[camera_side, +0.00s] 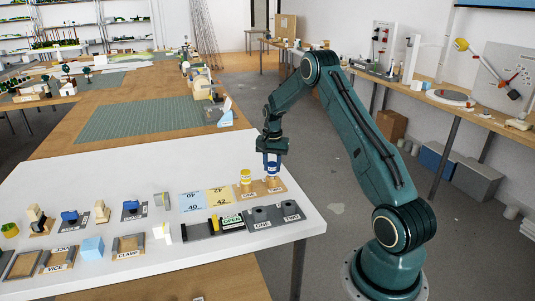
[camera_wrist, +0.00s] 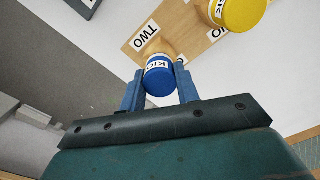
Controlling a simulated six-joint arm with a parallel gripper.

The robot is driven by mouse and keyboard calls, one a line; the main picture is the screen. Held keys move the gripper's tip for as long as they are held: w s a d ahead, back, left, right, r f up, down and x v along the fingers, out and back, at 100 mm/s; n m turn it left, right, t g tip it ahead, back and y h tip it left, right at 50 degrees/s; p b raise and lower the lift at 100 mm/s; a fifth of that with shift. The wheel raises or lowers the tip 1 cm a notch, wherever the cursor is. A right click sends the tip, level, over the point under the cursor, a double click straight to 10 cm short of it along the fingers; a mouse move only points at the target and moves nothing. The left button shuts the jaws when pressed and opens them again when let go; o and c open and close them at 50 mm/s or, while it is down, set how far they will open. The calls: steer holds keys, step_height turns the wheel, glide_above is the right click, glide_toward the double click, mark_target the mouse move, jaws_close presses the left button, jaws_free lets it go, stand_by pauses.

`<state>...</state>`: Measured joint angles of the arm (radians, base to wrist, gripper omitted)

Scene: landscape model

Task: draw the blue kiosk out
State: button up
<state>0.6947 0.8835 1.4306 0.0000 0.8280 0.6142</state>
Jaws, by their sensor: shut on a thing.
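The blue kiosk (camera_side: 272,168) is at the place marked TWO on the wooden board (camera_side: 257,191), at the right end of the white table. In the wrist view the blue kiosk (camera_wrist: 158,80) shows its round blue top and a white label, between two blue fingers. My gripper (camera_side: 272,158) points down and is shut on it; the fingers also show in the wrist view (camera_wrist: 158,88). A pale wooden round part shows just beside the kiosk, near the TWO label. I cannot tell whether the kiosk's foot is still seated in the board.
A yellow kiosk (camera_side: 246,177) stands close by on the same board, at the other place. A grey block (camera_side: 271,218) with two holes marked ONE and TWO lies in front. A black holder with an OPEN label (camera_side: 231,222) is left of it. The table edge is close on the right.

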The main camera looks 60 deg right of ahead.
steer(key=shift+r, duration=0.15)
steer(key=shift+r, duration=1.65)
